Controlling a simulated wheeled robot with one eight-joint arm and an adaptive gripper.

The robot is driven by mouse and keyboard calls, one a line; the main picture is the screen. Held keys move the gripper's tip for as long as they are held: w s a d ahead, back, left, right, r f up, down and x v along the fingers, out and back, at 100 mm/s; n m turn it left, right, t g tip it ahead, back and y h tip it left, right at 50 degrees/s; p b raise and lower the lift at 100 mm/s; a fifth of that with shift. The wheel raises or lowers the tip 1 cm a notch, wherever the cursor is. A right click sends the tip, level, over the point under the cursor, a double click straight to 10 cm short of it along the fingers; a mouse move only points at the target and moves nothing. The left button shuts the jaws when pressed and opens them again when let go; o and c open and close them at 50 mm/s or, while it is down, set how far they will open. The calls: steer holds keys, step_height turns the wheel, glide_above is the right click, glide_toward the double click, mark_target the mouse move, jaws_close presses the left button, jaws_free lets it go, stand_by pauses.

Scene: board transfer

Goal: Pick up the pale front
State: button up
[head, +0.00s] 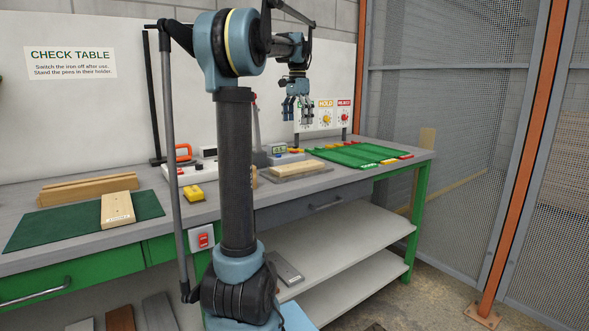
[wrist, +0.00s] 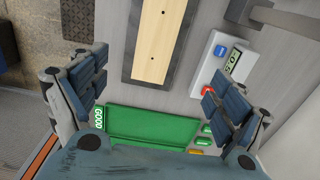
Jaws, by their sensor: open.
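A pale wooden board with two dark holes lies flat on a grey-brown plate; this board (wrist: 163,38) is at the top middle of the wrist view and on the bench, right of my arm, in the head view (head: 297,168). Another pale board (head: 117,209) with small dark holes lies on the dark green mat at the left. I cannot tell for sure which one is the pale front. My gripper (head: 298,110) hangs above the bench, well clear of both boards. In the wrist view its fingers (wrist: 154,88) are spread wide with nothing between them.
A green GOOD tray (head: 352,155) lies at the bench's right end, before the HOLD and REJECT signs. A tester with a display (head: 281,151) stands behind the plate. Wooden strips (head: 88,189) and a yellow block (head: 193,194) are left of my arm. Wire mesh (head: 450,110) closes the right side.

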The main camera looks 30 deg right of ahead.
glide_above(298, 165)
step_height(298, 165, down, 12)
steer(key=shift+a+r, duration=0.1)
steer(key=shift+r, duration=0.15)
steer(key=shift+s+a+f, duration=0.1)
steer(key=shift+f, duration=1.35)
steer(key=shift+s+f, duration=0.1)
steer(key=shift+f, duration=1.3)
steer(key=c, duration=1.3)
